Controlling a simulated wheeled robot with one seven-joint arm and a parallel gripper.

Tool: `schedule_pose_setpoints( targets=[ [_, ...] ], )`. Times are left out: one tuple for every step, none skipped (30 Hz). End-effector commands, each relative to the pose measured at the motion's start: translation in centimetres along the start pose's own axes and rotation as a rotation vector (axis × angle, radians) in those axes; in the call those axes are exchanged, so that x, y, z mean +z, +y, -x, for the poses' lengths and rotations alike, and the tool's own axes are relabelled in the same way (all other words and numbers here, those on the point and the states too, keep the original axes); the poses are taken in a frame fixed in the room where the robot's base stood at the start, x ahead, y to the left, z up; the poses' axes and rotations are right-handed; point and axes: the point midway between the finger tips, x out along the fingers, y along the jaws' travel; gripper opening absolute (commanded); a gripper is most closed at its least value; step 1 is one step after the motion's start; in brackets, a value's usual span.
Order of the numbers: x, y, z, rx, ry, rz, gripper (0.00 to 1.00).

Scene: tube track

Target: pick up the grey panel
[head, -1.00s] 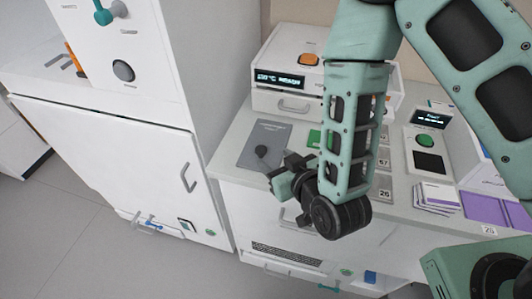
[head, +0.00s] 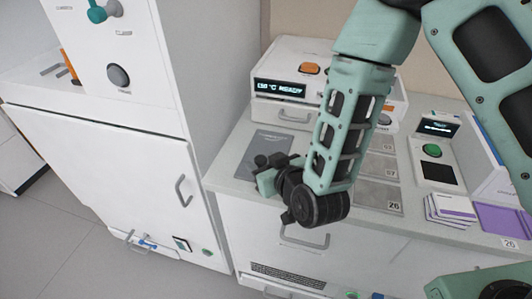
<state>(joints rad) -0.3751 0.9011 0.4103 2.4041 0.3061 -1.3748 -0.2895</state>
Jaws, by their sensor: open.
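The grey panel (head: 262,143) is a flat dark grey sheet lying on the left end of the light counter, in front of the white device. A dark knob on it shows at its near part, now close against my gripper and partly hard to tell apart from it. My gripper (head: 264,168) is open and sits low over the near right edge of the panel, its fingers pointing left toward the knob. Whether the fingers are around the knob or touching it I cannot tell. My wrist hides the panel's near right corner.
A white device (head: 285,60) with a lit display stands behind the panel. A tall white cabinet (head: 100,150) rises at the left.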

Motion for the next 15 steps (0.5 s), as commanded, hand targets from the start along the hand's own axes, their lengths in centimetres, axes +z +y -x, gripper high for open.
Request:
schedule_pose_setpoints(
  targets=[
    [0.0,0.0,-0.7,0.002,-0.002,-0.001,0.54],
    [0.0,0.0,-1.1,0.002,-0.001,-0.002,0.54],
    [0.0,0.0,-1.6,0.002,0.0,-0.002,0.54],
    [0.0,0.0,-2.0,0.001,0.001,-0.002,0.54],
    [0.0,0.0,-2.3,0.001,0.001,-0.002,0.54],
    [0.0,0.0,-2.5,0.001,0.001,-0.001,0.54],
    [0.1,0.0,-2.7,0.0,0.0,-0.001,0.54],
    [0.1,0.0,-2.8,0.0,0.0,-0.001,0.54],
    [0.1,0.0,-2.9,0.0,0.0,0.0,0.54],
    [0.1,0.0,-2.9,0.0,0.0,0.0,0.54],
    [0.1,0.0,-2.9,0.0,0.0,0.0,0.54],
    [0.1,0.0,-2.9,0.0,0.0,0.0,0.54],
    [0.1,0.0,-2.9,0.0,0.0,0.0,0.54],
    [0.1,0.0,-2.9,0.0,0.0,0.0,0.54],
    [0.1,0.0,-2.9,0.0,0.0,0.0,0.48]
  ],
)
